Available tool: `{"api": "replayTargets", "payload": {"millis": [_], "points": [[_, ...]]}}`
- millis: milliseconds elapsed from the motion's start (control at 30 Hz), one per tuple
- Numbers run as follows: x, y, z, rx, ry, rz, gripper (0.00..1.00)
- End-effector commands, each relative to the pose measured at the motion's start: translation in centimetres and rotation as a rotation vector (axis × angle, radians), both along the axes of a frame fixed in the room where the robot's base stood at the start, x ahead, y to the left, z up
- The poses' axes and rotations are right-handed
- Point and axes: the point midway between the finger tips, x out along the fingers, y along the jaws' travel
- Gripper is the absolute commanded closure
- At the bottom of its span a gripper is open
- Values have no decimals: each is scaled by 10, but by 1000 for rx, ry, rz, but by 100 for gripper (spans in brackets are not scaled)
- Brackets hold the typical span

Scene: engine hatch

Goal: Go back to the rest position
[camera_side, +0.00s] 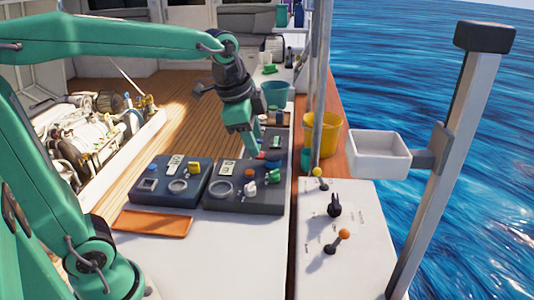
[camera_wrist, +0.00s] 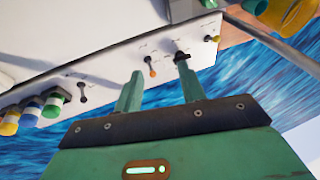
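My gripper (camera_side: 248,152) is above the rear part of the right dark panel (camera_side: 240,203) in the side view, with its fingers pointing down. In the wrist view my gripper (camera_wrist: 161,72) shows two green fingers set apart with nothing between them. The side view does not show clearly whether the fingertips touch anything on the panel. The left dark panel (camera_side: 168,190) lies beside the right one. No mark of a rest position shows.
An orange tray (camera_side: 152,223) lies before the left panel. A white console (camera_side: 340,270) with levers stands at right, near a metal pole (camera_side: 320,85). Engine machinery (camera_side: 100,140) fills the hatch at left.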

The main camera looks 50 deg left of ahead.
Motion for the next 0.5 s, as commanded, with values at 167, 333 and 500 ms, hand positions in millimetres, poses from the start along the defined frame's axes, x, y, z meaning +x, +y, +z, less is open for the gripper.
{"api": "replayTargets", "payload": {"millis": [167, 333, 500], "points": [[-38, 6, -1, -66, -42, 188, 60], [-71, 10, -8, -135, -80, 366, 60], [-101, 13, -20, -210, -115, 539, 60]]}}
